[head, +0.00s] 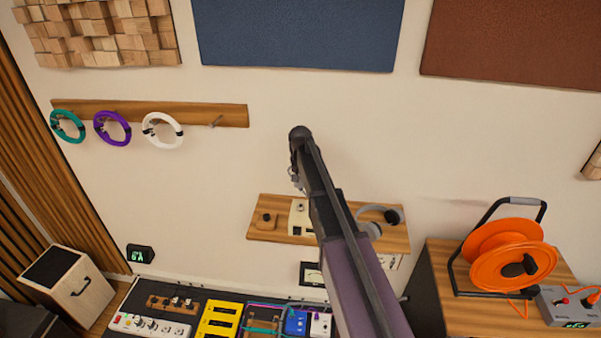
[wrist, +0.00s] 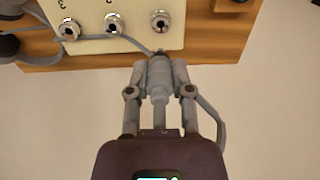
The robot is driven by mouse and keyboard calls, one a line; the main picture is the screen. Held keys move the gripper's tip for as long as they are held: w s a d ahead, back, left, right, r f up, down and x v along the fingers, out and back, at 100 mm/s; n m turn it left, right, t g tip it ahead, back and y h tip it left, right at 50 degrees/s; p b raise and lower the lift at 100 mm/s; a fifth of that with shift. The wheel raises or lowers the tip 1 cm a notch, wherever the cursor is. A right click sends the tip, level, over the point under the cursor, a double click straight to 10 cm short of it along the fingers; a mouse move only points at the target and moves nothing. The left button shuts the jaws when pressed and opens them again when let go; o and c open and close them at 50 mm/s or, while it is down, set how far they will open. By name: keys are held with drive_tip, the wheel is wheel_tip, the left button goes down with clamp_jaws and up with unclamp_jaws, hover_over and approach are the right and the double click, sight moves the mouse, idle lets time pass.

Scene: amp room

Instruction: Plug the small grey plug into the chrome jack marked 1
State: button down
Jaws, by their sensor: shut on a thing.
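My gripper (wrist: 159,90) is shut on the small grey plug (wrist: 159,72), which points up the wrist view toward a cream panel (wrist: 100,40). Three chrome jacks sit in a row on it: left (wrist: 69,30), middle (wrist: 114,25) and right (wrist: 160,21). The marks by the left and middle jacks look like 3 and 2; no mark shows by the right one. The plug's tip appears just below the right jack, apart from it in the picture; depth is hard to judge. In the head view the cream box (head: 299,217) is partly behind my arm.
The box stands on a wooden shelf (head: 275,236) between a wooden block (head: 265,220) and headphones (head: 392,215). A grey cable (wrist: 210,112) runs beside my gripper. An orange cable reel (head: 512,258) stands at right.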

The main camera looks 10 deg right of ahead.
drive_tip(key=shift+w, duration=0.15)
idle(0.3)
drive_tip(key=shift+f+b, duration=0.3)
drive_tip(key=shift+b, duration=0.1)
drive_tip(key=shift+f+b, duration=3.75)
drive_tip(key=shift+f, duration=0.2)
drive_tip(key=shift+c, duration=2.2)
unclamp_jaws()
drive_tip(key=shift+r, duration=0.15)
